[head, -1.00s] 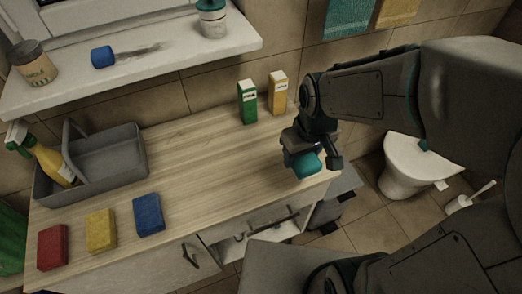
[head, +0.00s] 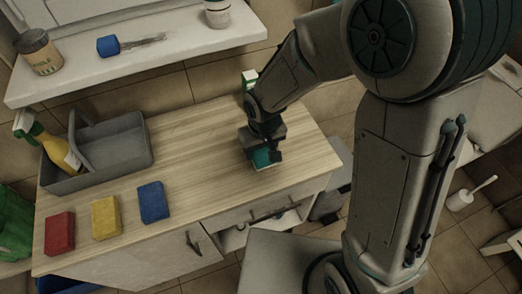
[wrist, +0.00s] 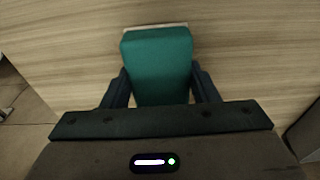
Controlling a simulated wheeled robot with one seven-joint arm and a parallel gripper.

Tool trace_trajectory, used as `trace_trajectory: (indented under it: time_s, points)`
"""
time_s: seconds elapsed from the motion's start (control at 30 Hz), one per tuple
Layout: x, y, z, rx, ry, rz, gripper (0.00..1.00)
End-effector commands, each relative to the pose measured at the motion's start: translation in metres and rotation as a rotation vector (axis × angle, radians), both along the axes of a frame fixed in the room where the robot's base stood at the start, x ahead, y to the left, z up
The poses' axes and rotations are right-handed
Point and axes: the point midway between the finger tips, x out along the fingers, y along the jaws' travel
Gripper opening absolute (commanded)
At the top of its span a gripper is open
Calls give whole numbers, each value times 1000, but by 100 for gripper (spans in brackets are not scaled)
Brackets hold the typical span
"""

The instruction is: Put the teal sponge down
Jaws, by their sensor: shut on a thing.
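The teal sponge (head: 262,159) is in my gripper (head: 264,153) over the right part of the wooden countertop (head: 205,140). In the wrist view the teal sponge (wrist: 158,62) sits between the two dark fingers of my gripper (wrist: 160,88), which are shut on its sides. A thin pale strip shows at its far edge, above the wood grain. I cannot tell whether the sponge touches the counter.
A red sponge (head: 60,233), a yellow sponge (head: 106,217) and a blue sponge (head: 153,201) lie in a row at the front left. A grey caddy (head: 125,155) with a spray bottle (head: 58,150) stands behind them. The counter's middle is clear.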

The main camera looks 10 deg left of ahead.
Motion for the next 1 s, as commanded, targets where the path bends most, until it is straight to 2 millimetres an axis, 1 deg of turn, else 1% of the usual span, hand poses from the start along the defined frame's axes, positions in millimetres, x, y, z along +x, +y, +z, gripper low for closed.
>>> trace_trajectory:
  time_s: [0.03,0.1,0.17,0.47,0.6,0.63,0.67,0.7,1.0]
  points:
    - [-1,0,-7,-3,4,1,36]
    - [-1,0,-15,-2,3,-1,36]
    - [-1,0,-19,-1,2,-1,36]
    - [0,0,-21,0,0,-1,36]
    - [0,0,-26,0,0,-1,36]
    - [0,0,-24,0,0,-1,62]
    - [0,0,-24,0,0,-1,70]
    - [0,0,-24,0,0,-1,76]
    - [0,0,-22,0,0,-1,76]
